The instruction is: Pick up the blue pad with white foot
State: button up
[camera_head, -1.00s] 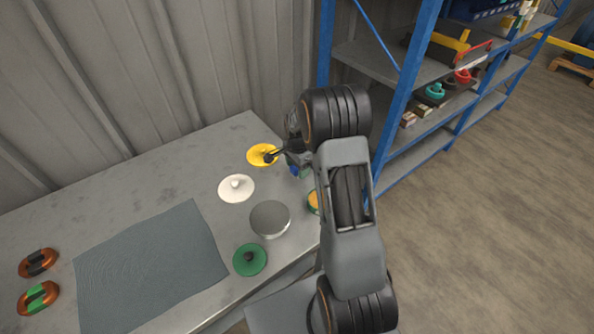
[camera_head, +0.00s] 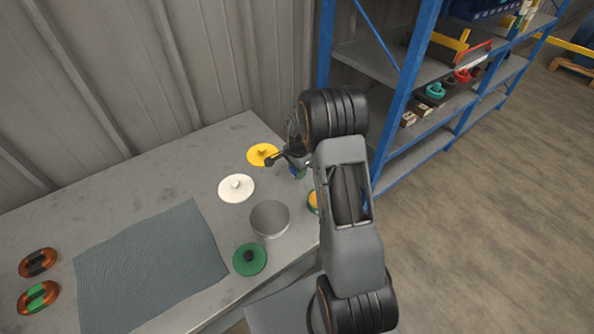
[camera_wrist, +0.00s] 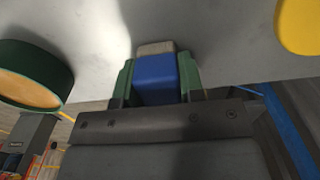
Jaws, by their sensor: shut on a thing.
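The blue pad (camera_wrist: 155,78) is between the green-tipped fingers of my gripper (camera_wrist: 156,82) in the wrist view. Its pale, whitish-beige foot (camera_wrist: 156,47) shows at the far end against the grey table. My gripper is shut on the blue pad, with a finger on each side. In the head view my gripper (camera_head: 297,170) is at the table's back right, just right of the yellow disc, and my arm hides most of it and the pad. I cannot tell whether the foot touches the table.
On the table (camera_head: 130,180) are a yellow disc (camera_head: 258,153), a white disc (camera_head: 236,188), a grey round dish (camera_head: 269,219), a green disc (camera_head: 248,260) and a dark mat (camera_head: 150,265). A green-rimmed round piece (camera_wrist: 35,78) stands left in the wrist view. A blue-framed shelf (camera_head: 400,95) stands at right.

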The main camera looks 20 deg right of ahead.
jog(key=shift+r, duration=0.45)
notch_tip(320, 180, up, 2)
jog(key=shift+r, duration=0.1)
jog(key=s+d+r, duration=0.3)
jog(key=s+r, duration=0.7)
jog(key=s, duration=0.3)
jog(key=shift+s, duration=0.3)
